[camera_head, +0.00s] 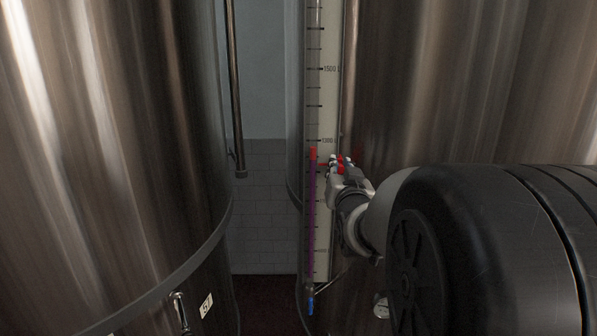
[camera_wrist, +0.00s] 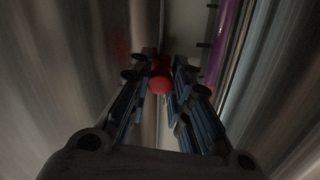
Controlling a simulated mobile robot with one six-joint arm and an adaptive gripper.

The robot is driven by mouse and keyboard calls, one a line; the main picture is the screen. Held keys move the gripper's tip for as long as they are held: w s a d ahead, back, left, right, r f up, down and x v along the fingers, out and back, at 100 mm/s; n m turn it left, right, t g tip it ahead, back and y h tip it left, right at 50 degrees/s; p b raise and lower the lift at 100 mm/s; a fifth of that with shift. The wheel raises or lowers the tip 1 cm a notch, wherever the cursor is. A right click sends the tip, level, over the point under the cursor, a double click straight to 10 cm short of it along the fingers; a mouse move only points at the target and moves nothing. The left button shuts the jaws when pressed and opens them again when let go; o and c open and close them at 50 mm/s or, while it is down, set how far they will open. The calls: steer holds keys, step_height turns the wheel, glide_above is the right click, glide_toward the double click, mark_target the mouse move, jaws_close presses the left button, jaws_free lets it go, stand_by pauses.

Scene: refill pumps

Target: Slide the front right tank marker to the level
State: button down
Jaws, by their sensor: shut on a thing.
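The level gauge scale (camera_head: 328,110) is a tall pale strip with black ticks and numbers on the tank at the right. Beside it runs the sight tube, filled with purple liquid (camera_head: 312,215) and topped by a red piece (camera_head: 313,153). The purple tube also shows in the wrist view (camera_wrist: 219,45). My gripper (camera_head: 341,163) is at the scale's right edge, about level with the red piece. In the wrist view its fingers (camera_wrist: 161,76) are shut on the red marker (camera_wrist: 160,85), whose round knob shows between them. The rest of the marker is mostly hidden.
A large steel tank (camera_head: 110,140) stands at the left and another (camera_head: 470,90) at the right, close to my arm. A narrow gap shows a tiled wall (camera_head: 262,205). A vertical pipe (camera_head: 234,90) runs by the left tank. A blue-handled valve (camera_head: 310,302) sits below the tube.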

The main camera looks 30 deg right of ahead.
steer(key=shift+r, duration=0.9)
steer(key=shift+f, duration=0.1)
steer(key=c, duration=1.7)
jaws_free()
steer(key=shift+o, duration=1.1)
steer(key=shift+r, duration=0.35)
step_height(320, 180, up, 10)
steer(key=shift+f, duration=0.25)
steer(key=shift+s+a+f+b, duration=0.1)
steer(key=shift+s+f+b, duration=0.05)
steer(key=shift+b, duration=0.2)
